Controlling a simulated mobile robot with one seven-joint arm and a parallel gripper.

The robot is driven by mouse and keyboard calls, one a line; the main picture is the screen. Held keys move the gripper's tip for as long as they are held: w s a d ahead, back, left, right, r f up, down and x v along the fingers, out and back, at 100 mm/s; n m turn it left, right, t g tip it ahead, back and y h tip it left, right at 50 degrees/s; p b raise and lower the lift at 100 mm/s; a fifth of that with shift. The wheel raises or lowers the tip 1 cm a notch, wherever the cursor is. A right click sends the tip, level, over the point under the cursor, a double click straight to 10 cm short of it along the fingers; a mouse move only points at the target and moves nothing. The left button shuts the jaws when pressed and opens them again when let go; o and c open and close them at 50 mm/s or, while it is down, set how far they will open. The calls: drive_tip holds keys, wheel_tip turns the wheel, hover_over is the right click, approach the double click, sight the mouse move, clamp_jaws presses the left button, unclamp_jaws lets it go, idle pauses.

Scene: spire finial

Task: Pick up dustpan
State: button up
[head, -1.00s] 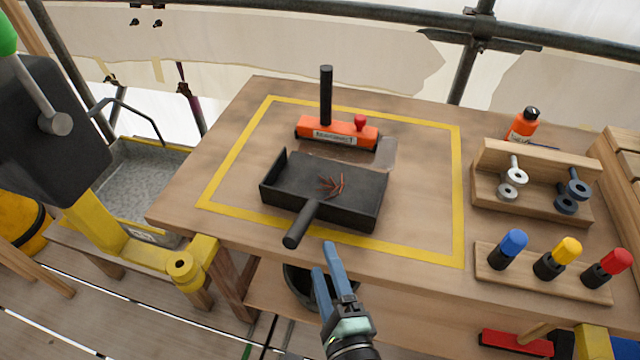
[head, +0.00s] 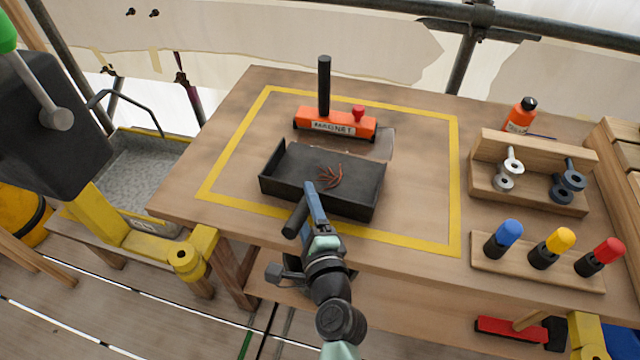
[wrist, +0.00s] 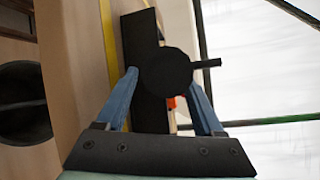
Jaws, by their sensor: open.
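The black dustpan (head: 285,172) lies on the wooden table inside a yellow taped outline, with several reddish-brown slivers (head: 332,175) in its tray. Its handle (head: 296,218) points toward the table's front edge. My gripper (head: 308,187) is open, its blue fingers beside the handle's right side and overlapping the tray's front wall in the head view. In the wrist view the handle's round dark end (wrist: 165,72) shows between the two spread fingers (wrist: 163,78), and the pan's black wall (wrist: 143,35) lies behind it. I cannot tell whether either finger touches the handle.
An orange magnet block (head: 335,124) with an upright black handle stands behind the dustpan. A wooden rack with eyebolts (head: 530,195), a board with blue, yellow and red capped pegs (head: 540,270) and an orange bottle (head: 521,116) are at the right. The taped area's right side is clear.

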drive_tip(key=shift+c, duration=0.2)
clamp_jaws()
idle(0.4)
